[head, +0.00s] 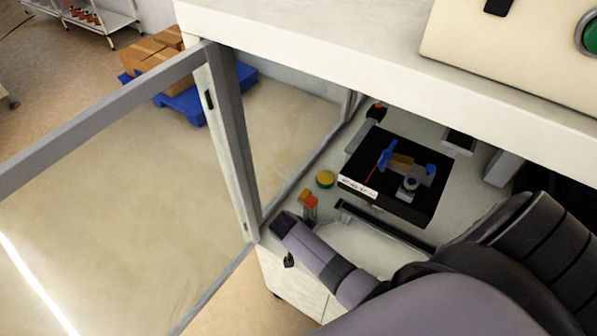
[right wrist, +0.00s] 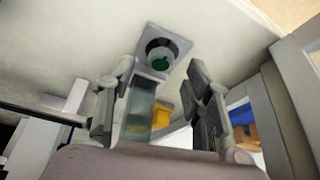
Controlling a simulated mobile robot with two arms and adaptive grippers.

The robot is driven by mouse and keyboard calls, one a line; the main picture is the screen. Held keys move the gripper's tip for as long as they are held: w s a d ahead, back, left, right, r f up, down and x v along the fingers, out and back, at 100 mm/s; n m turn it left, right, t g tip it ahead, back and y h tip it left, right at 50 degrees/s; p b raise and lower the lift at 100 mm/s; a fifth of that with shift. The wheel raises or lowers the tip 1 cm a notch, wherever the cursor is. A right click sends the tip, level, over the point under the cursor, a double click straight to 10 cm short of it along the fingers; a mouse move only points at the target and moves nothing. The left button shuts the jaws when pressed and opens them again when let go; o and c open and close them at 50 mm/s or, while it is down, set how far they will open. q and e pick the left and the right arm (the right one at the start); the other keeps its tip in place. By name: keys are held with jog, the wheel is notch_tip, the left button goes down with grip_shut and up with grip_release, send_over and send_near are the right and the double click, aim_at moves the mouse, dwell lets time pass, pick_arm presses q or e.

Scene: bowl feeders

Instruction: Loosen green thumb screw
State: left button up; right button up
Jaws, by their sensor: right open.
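In the right wrist view, a green thumb screw (right wrist: 160,62) sits inside a dark round recess in a grey square block, against a pale surface. My right gripper (right wrist: 162,78) is open and empty, its two fingers apart on either side below the screw. The screw lies beyond the fingertips, and I see no contact. In the head view, my right arm reaches in from the lower right to the front of the machine's work area. I cannot make out its fingers or the green screw there. My left gripper is not in view.
A glass door (head: 240,150) stands open at the left. Inside the machine are a black tray (head: 412,206) with blue and yellow parts, a yellow round cap (head: 326,179) and an orange-topped part (head: 308,202). A white beam (head: 400,70) overhangs the work area.

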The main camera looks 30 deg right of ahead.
jog(key=shift+x, duration=1.15)
grip_shut()
